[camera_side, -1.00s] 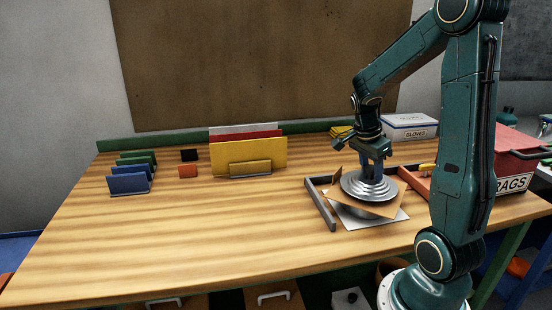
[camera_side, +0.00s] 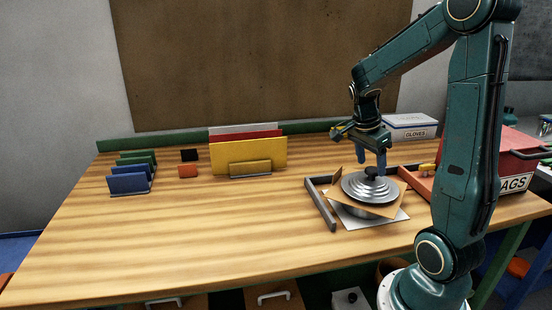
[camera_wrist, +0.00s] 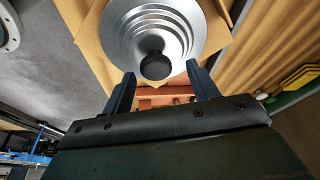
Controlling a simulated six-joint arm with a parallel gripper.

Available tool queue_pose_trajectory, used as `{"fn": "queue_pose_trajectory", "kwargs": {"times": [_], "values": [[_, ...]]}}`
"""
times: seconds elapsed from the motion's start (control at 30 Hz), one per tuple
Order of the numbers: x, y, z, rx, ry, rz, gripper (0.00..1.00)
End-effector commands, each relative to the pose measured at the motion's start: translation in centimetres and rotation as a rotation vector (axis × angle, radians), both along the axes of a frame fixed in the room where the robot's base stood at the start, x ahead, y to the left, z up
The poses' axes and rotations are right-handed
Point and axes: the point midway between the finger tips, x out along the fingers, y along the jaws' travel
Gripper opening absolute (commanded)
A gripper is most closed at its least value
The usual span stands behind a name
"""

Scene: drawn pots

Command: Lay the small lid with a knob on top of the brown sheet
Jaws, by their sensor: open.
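The small lid (camera_side: 357,190) is a silver disc with stepped rings and a black knob (camera_side: 374,172). It rests on the brown sheet (camera_side: 391,209), whose corners stick out around it. In the wrist view the lid (camera_wrist: 186,20) fills the top middle, with its knob (camera_wrist: 155,66) toward the fingers and the brown sheet (camera_wrist: 92,40) beyond its rim. My gripper (camera_side: 371,164) is open and empty, just above the knob. In the wrist view its two blue fingertips (camera_wrist: 162,72) stand apart on either side of the knob, not touching it.
A pale metal sheet (camera_side: 347,218) shows under the brown sheet. A dark rail (camera_side: 321,205) stands left of the stack and a red bin (camera_side: 515,150) right. A yellow file holder (camera_side: 250,155) and a glove box (camera_side: 411,127) stand behind. The table's left front is clear.

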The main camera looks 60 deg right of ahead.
Motion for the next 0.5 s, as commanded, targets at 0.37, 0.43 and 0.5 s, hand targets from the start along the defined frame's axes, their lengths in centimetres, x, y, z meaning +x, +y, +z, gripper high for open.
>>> {"fn": "queue_pose_trajectory", "kwargs": {"times": [0.37,0.43,0.5], "values": [[1.0,1.6,6.0,-0.003,-0.005,0.002,0.59],[1.2,1.8,6.9,-0.002,-0.003,0.002,0.59],[1.3,2.0,7.6,-0.003,-0.003,0.002,0.59]]}}
